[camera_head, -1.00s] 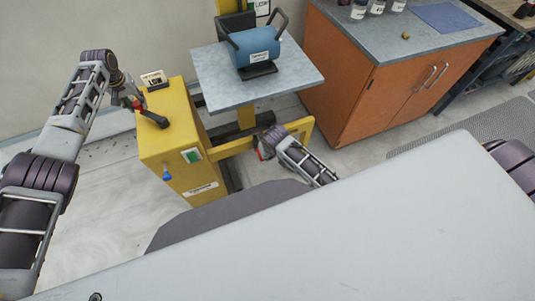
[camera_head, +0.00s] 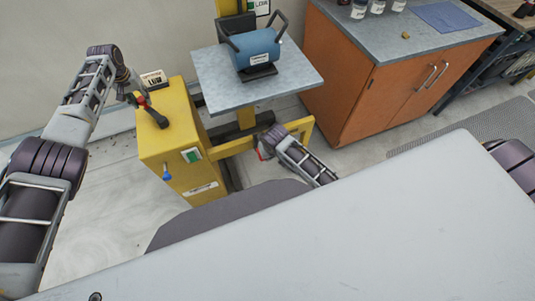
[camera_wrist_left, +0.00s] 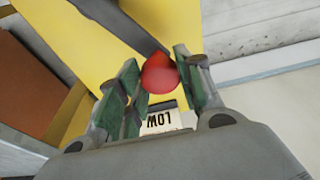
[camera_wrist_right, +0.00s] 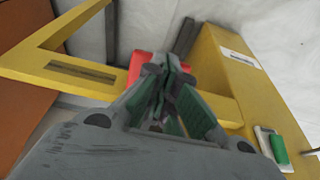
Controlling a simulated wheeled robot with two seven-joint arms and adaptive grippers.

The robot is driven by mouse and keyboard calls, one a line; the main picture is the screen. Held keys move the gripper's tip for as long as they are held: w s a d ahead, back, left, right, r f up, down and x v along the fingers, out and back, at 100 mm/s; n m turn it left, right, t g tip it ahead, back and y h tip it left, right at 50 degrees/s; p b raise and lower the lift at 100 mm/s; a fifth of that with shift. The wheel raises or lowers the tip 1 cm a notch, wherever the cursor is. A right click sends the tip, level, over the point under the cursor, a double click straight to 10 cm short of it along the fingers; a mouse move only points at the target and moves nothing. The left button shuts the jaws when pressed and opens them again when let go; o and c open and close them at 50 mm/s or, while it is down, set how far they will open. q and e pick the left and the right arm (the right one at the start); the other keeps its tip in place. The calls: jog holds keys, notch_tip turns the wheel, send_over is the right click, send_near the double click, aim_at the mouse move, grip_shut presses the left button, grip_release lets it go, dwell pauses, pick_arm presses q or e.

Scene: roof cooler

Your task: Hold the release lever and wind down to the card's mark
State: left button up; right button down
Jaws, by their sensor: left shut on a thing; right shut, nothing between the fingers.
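A black crank arm (camera_head: 153,113) with a red knob (camera_wrist_left: 160,75) sits on top of the yellow box (camera_head: 180,140). My left gripper (camera_head: 134,94) is shut on the red knob. My right gripper (camera_wrist_right: 166,68) is shut at a red part (camera_wrist_right: 141,66) by the yellow frame, apparently the release lever. Its fingers show nothing between them; contact with the red part is unclear. The grey lift platform (camera_head: 270,87) carries a blue drum (camera_head: 256,48).
An orange cabinet (camera_head: 380,100) with a grey top stands to the right of the platform. A yellow arm (camera_head: 300,130) runs below the platform. A green button (camera_head: 192,155) and a blue part (camera_head: 166,172) are on the yellow box. A second LOW label (camera_head: 262,7) is on the mast.

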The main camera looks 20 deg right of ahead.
pick_arm(q)
jog(key=shift+w+d+r, duration=0.1)
jog(key=shift+w+d, duration=0.25)
jog(key=shift+d, duration=0.45)
jog(key=shift+w+d, duration=0.25)
jog(key=shift+d, duration=0.7)
jog(key=o, duration=1.1)
jog(key=shift+a, duration=0.1)
pick_arm(e)
jog(key=shift+r, duration=0.1)
pick_arm(q)
jog(key=shift+r+p, duration=3.85)
jog(key=shift+r, duration=0.1)
pick_arm(e)
notch_tip(320, 180, up, 8)
jog(key=shift+f, duration=0.25)
